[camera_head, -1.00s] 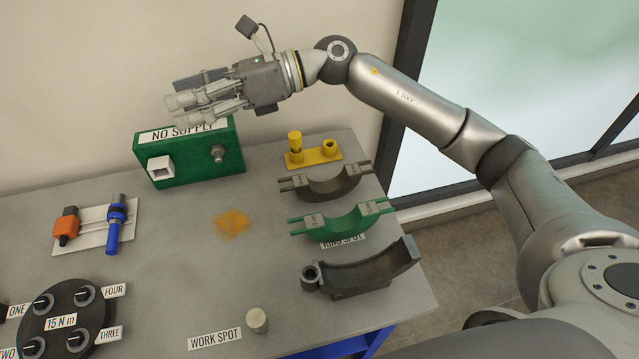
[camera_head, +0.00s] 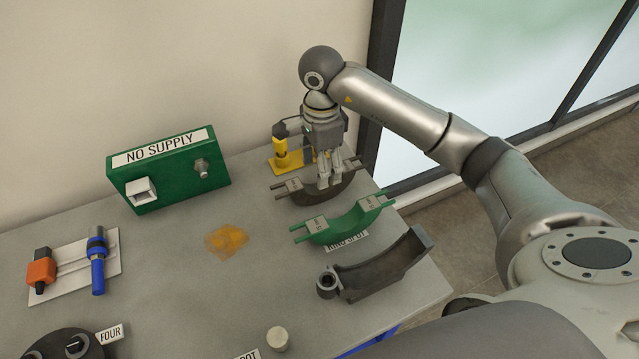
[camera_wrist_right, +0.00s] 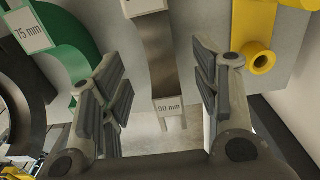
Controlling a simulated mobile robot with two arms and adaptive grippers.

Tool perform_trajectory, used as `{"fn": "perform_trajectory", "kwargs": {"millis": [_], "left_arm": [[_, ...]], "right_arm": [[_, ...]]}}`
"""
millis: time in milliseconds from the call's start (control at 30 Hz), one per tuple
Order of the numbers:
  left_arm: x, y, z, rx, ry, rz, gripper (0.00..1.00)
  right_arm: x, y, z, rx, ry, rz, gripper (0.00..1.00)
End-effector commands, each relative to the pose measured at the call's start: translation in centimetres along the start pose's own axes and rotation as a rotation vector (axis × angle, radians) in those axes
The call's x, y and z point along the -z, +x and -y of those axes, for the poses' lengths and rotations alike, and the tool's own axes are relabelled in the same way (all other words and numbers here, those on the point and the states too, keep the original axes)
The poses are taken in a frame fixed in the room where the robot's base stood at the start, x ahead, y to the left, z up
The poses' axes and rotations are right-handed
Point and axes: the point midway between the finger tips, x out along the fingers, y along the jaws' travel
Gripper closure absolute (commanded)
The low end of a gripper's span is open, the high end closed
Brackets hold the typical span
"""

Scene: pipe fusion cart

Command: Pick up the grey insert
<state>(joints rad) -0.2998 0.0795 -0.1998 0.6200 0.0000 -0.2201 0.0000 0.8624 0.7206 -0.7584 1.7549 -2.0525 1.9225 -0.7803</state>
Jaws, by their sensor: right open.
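The grey insert (camera_head: 338,191) is a dark curved half-ring with light end blocks and pins, lying at the back right of the table. In the wrist view its curved body (camera_wrist_right: 160,60) runs between my fingers, with a labelled end block (camera_wrist_right: 168,105) near their middle. My right gripper (camera_head: 329,184) points down over the insert in the head view and hides part of it. In the wrist view the right gripper (camera_wrist_right: 160,85) is open, a finger on each side of the insert, with no clear contact. My left gripper is not in view.
A green insert (camera_head: 345,229) lies just in front, and a black half-ring clamp (camera_head: 375,273) nearer still. A yellow holder (camera_head: 283,165) stands just behind. A green supply box (camera_head: 170,180) is at left. The table's right edge is close.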

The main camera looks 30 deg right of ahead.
Motion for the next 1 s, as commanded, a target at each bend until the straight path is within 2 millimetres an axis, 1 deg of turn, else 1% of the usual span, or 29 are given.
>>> {"fn": "perform_trajectory", "kwargs": {"millis": [100, 267, 367, 500, 600, 733, 900, 933, 1000], "left_arm": [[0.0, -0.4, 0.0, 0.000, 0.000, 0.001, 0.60], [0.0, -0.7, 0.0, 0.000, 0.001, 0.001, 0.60], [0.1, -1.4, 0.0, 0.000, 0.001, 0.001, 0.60], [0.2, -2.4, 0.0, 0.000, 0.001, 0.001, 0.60], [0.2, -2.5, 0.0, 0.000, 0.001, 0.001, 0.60], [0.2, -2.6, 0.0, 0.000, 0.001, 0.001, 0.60], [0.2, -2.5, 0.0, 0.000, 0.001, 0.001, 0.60], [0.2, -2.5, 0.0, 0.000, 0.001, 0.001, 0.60], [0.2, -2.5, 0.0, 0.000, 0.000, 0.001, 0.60]], "right_arm": [[-0.1, 1.5, 0.0, -0.003, -0.001, 0.002, 0.43], [-0.1, 2.5, 0.0, -0.001, 0.000, 0.003, 0.43], [-0.2, 3.5, -0.2, -0.004, -0.001, 0.004, 0.43], [-0.3, 5.4, -0.3, -0.006, -0.001, 0.004, 0.43], [-0.2, 6.8, -0.2, -0.003, 0.000, 0.004, 0.43], [-0.2, 7.5, -0.1, 0.001, -0.001, 0.004, 0.43], [-0.2, 7.5, -0.1, 0.002, -0.002, 0.004, 0.43], [-0.2, 7.5, -0.1, 0.002, -0.002, 0.004, 0.44], [-0.2, 7.5, -0.1, 0.002, -0.002, 0.004, 0.53]]}}
